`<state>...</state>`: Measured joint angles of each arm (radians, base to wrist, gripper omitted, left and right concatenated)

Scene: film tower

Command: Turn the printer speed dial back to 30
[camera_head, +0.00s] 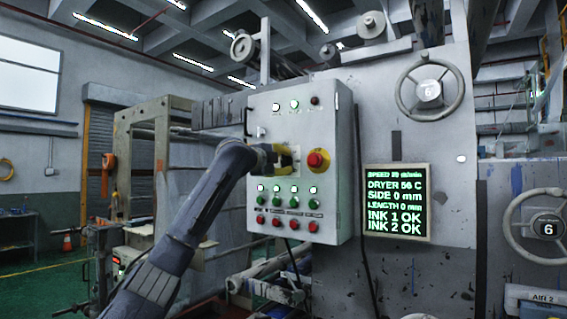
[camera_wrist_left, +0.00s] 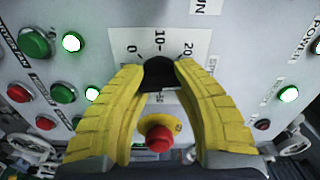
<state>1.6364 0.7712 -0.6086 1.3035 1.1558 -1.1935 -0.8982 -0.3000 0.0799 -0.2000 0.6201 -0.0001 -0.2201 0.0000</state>
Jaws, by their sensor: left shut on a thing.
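The black speed dial (camera_wrist_left: 159,74) sits on a white scale plate (camera_wrist_left: 140,40) with 0, 10 and 20 readable in the left wrist view. My left gripper (camera_head: 284,156) is at the upper middle of the grey control box (camera_head: 343,150). In the left wrist view its yellow fingers (camera_wrist_left: 159,78) are shut on the dial, one on each side. They hide part of the scale, and I cannot make out the dial's pointer. The green-lettered display (camera_head: 397,203) has a speed line on top, its number too blurred to read surely. My right gripper is not in view.
A red emergency stop button (camera_head: 317,160) on yellow is just right of my left gripper; it also shows in the left wrist view (camera_wrist_left: 159,138). Rows of green buttons (camera_head: 276,201) and red buttons (camera_head: 277,222) are below. A handwheel (camera_head: 403,92) is at upper right.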

